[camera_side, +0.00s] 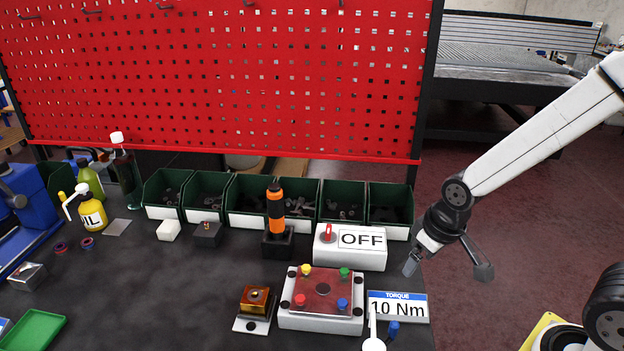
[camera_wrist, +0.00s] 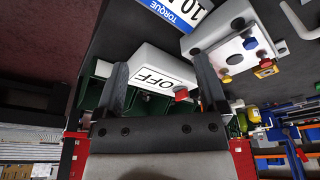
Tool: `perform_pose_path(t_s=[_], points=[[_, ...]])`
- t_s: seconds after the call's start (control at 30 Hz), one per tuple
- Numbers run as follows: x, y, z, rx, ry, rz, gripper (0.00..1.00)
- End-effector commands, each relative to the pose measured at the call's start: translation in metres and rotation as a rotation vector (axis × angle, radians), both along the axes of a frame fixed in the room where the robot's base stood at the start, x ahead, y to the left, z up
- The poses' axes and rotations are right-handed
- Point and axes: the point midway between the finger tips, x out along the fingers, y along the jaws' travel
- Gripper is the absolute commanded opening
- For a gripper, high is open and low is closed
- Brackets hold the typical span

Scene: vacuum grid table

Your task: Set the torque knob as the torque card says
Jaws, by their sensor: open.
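The torque card (camera_side: 398,308), white with a blue band, reads 10 Nm and lies at the front right of the bench. It also shows upside down in the wrist view (camera_wrist: 180,10). An orange and black driver (camera_side: 276,212) stands upright in a black holder. A small amber and black unit (camera_side: 255,298) sits on a white plate; I cannot tell which part is the torque knob. My gripper (camera_side: 446,270) is open and empty, off to the right of the white OFF box (camera_side: 350,255). Its spread fingers show in the wrist view (camera_wrist: 161,78).
The OFF box carries a red switch (camera_side: 328,232). A white box with coloured buttons (camera_side: 322,298) stands left of the card. Green bins (camera_side: 300,207) line the back below a red pegboard (camera_side: 220,80). Bottles (camera_side: 92,212) stand at the left.

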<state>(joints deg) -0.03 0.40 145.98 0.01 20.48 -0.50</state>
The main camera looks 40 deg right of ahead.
Motion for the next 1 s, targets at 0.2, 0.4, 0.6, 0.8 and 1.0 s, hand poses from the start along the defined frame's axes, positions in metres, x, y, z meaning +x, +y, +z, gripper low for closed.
perform_pose_path(t_s=[0.2, 0.4, 0.6, 0.8, 1.0], points=[[0.026, 0.002, 0.004, -0.014, 0.020, 0.069, 0.91], [0.069, 0.006, 0.011, -0.037, 0.059, 0.196, 0.91], [0.116, 0.011, 0.016, -0.059, 0.102, 0.345, 0.91], [0.159, 0.018, 0.018, -0.075, 0.144, 0.494, 0.91], [0.197, 0.025, 0.019, -0.084, 0.185, 0.639, 0.91]])
